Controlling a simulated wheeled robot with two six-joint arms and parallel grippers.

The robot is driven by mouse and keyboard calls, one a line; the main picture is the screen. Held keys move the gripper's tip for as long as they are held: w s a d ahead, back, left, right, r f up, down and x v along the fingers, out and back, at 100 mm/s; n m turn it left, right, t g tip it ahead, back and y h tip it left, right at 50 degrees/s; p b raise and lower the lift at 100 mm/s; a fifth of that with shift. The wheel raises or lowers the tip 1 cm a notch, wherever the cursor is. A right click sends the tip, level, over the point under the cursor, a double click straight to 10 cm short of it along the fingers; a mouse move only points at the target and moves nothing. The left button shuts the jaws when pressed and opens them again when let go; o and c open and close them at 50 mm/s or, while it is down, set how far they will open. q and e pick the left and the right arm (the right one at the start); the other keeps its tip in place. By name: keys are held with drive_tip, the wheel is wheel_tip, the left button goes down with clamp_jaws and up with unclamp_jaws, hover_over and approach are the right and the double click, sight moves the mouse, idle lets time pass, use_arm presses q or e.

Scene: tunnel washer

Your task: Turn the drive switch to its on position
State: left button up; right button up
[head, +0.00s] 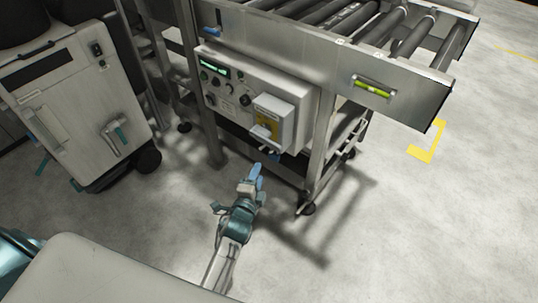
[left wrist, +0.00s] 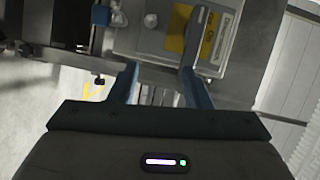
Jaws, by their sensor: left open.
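The likely drive switch (head: 267,123) is a grey box with a yellow plate on the conveyor's control panel (head: 222,83). In the left wrist view the switch's yellow plate (left wrist: 209,35) carries a grey bar-like handle, close to in line with the plate's long side. I cannot tell from its marks which position it is in. My left gripper (head: 257,172) is below and in front of the box, apart from it. Its two blue fingers (left wrist: 160,80) are spread with nothing between them, and the right finger overlaps the view just below the handle. My right gripper is not in view.
A roller conveyor (head: 335,35) on metal legs stands above and around the panel. A green level (head: 374,88) is on its side rail. A grey cabinet (head: 75,80) with a handle stands at the left. The floor at the right is clear, with yellow markings (head: 428,145).

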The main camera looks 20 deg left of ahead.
sight(268, 144)
use_arm(q)
drive_tip(key=shift+m+t, duration=0.6)
drive_tip(key=w+r, duration=0.1)
drive_tip(key=w, duration=0.2)
drive_tip(key=w+r+b, duration=0.1)
drive_tip(key=w, duration=0.2)
drive_tip(key=w+r+b, duration=0.1)
drive_tip(key=w+r, duration=0.1)
drive_tip(key=w, duration=0.2)
drive_tip(key=shift+w, duration=0.55)
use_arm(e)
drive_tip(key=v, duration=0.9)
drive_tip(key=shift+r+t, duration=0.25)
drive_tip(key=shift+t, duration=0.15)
use_arm(q)
clamp_jaws()
